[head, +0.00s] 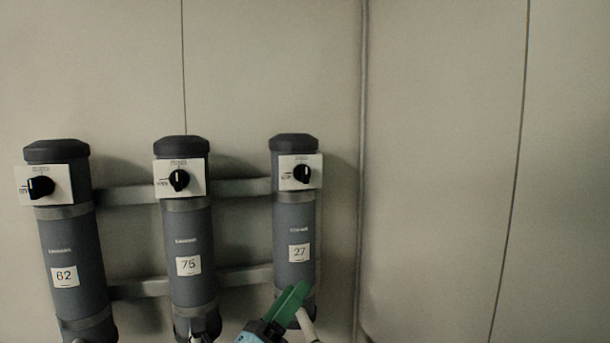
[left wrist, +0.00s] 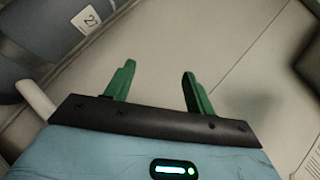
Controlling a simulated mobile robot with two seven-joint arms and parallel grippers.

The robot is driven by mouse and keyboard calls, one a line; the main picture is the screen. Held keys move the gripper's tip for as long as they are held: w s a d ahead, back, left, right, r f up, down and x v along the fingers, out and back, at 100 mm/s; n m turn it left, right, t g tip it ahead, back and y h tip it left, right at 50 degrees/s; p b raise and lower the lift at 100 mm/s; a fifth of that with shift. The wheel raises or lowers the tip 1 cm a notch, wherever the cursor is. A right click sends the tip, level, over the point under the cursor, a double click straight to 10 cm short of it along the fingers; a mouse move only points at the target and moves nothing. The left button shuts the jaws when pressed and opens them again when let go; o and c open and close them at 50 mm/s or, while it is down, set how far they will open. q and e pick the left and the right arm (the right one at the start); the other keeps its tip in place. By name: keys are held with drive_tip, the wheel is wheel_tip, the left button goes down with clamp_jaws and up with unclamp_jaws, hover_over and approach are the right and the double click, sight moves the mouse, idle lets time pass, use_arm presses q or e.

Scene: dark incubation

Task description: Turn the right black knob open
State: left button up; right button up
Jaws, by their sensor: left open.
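The right black knob (head: 302,174) sits on a white plate near the top of the right grey cylinder (head: 294,222), which bears the label 27. Its white pointer mark stands about upright, slightly tilted. My left gripper (head: 294,296) is at the bottom of the head view, well below the knob, in front of the cylinder's lower end. In the left wrist view its two green fingers (left wrist: 158,85) are apart with nothing between them. The label 27 (left wrist: 86,20) shows at that view's upper left; the knob does not show there. My right gripper is not in view.
Two similar cylinders stand to the left, labelled 75 (head: 188,265) and 62 (head: 65,276), each with a black knob. Horizontal metal rails (head: 240,187) run behind them. A vertical pipe (head: 361,200) stands right of the cylinders. The wall farther right is bare.

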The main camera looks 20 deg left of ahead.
sight(302, 176)
use_arm(q)
drive_tip(key=w+d+r+m+g+h, duration=0.15)
drive_tip(key=r+m+g+h, duration=0.3)
drive_tip(key=m, duration=0.65)
drive_tip(key=w+d+r+m+g+h, duration=0.1)
drive_tip(key=d+r+m+g+h, duration=0.15)
drive_tip(key=r+m+g, duration=0.6)
drive_tip(key=w+a+r+m+t+y, duration=0.2)
drive_tip(key=a+m+t+y, duration=0.1)
drive_tip(key=a+m+y, duration=0.15)
drive_tip(key=w+a+r+m+t+y, duration=0.3)
drive_tip(key=a+m, duration=0.1)
drive_tip(key=a, duration=0.2)
drive_tip(key=shift+h, duration=0.25)
drive_tip(key=x, duration=0.3)
drive_tip(key=p+x, duration=0.1)
drive_tip(key=x, duration=0.2)
drive_tip(key=shift+d, duration=0.4)
drive_tip(key=shift+w+d, duration=0.35)
drive_tip(key=shift+w, duration=0.3)
drive_tip(key=shift+f, duration=0.1)
drive_tip(key=c, duration=1)
